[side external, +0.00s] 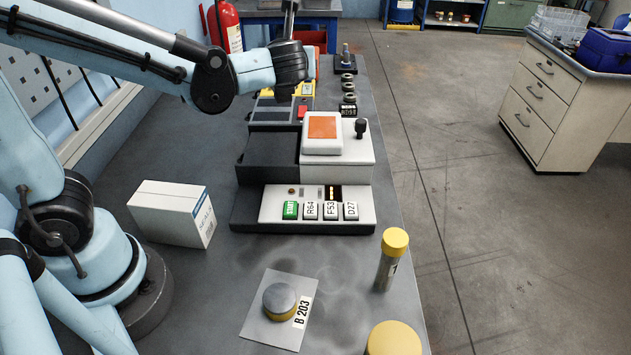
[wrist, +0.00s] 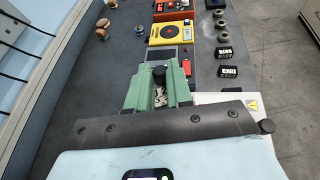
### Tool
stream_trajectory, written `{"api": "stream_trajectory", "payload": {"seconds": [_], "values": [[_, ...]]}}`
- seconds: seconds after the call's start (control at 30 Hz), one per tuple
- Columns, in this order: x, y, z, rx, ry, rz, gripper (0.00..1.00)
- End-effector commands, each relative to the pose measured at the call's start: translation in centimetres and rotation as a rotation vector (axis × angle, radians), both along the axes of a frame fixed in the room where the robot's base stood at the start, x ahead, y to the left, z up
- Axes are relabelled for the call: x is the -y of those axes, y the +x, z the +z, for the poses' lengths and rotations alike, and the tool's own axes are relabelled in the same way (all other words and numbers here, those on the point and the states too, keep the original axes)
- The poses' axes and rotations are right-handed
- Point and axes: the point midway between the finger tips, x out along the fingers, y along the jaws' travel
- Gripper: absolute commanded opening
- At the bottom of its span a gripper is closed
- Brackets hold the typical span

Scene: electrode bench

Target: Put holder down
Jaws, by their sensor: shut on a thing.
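In the wrist view, my gripper (wrist: 158,91) shows as green jaws beyond a dark bolted plate. It is shut on the holder (wrist: 157,75), of which a small dark, round-ended piece shows between the jaws. In the side view, the dark wrist end of my arm hangs over the far part of the bench, and my fingers and the holder cannot be made out.
A yellow meter (wrist: 168,34) and a red device (wrist: 172,8) stand ahead. Dark rings (wrist: 220,24) with black labels line the right. A white unit with an orange pad (side external: 322,126) stands nearer, beside a white box (side external: 175,213).

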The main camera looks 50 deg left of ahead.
Motion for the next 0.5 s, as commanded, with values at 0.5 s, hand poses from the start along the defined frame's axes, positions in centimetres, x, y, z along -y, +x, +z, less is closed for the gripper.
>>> {"api": "stream_trajectory", "payload": {"seconds": [0.5], "values": [[6.3,-3.2,-0.3,0.001,0.002,-0.435,0.0]]}}
